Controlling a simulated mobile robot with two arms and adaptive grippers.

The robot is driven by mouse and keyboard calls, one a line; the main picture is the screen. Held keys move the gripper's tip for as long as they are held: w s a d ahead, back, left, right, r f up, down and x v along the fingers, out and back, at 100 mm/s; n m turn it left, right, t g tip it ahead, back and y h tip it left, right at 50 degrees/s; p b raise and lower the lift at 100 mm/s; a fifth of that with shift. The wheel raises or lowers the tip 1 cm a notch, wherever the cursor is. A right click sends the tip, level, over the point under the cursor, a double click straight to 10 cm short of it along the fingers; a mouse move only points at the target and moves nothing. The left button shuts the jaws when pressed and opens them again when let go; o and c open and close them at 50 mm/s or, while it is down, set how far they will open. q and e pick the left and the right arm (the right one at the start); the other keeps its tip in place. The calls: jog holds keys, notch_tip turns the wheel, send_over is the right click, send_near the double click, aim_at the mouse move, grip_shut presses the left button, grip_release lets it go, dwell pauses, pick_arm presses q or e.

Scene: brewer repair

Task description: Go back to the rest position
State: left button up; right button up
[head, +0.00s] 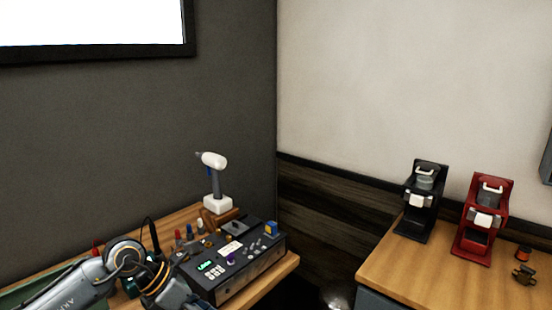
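My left arm comes in from the lower left over the left workbench, and its wrist runs off the bottom edge. The fingers of my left gripper do not show. My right gripper is not in view. A black brewer (422,204) and a red brewer (483,222) stand upright side by side on the right wooden counter (385,268). A black control box (232,262) with a lit green display and several buttons sits on the left workbench (165,229).
A white cordless screwdriver (213,163) stands upright in its holder behind the box. Several small coloured-handled tools (188,233) stand beside it. Small brown parts (523,274) lie right of the red brewer. A gap separates the bench and counter. The counter's front left is clear.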

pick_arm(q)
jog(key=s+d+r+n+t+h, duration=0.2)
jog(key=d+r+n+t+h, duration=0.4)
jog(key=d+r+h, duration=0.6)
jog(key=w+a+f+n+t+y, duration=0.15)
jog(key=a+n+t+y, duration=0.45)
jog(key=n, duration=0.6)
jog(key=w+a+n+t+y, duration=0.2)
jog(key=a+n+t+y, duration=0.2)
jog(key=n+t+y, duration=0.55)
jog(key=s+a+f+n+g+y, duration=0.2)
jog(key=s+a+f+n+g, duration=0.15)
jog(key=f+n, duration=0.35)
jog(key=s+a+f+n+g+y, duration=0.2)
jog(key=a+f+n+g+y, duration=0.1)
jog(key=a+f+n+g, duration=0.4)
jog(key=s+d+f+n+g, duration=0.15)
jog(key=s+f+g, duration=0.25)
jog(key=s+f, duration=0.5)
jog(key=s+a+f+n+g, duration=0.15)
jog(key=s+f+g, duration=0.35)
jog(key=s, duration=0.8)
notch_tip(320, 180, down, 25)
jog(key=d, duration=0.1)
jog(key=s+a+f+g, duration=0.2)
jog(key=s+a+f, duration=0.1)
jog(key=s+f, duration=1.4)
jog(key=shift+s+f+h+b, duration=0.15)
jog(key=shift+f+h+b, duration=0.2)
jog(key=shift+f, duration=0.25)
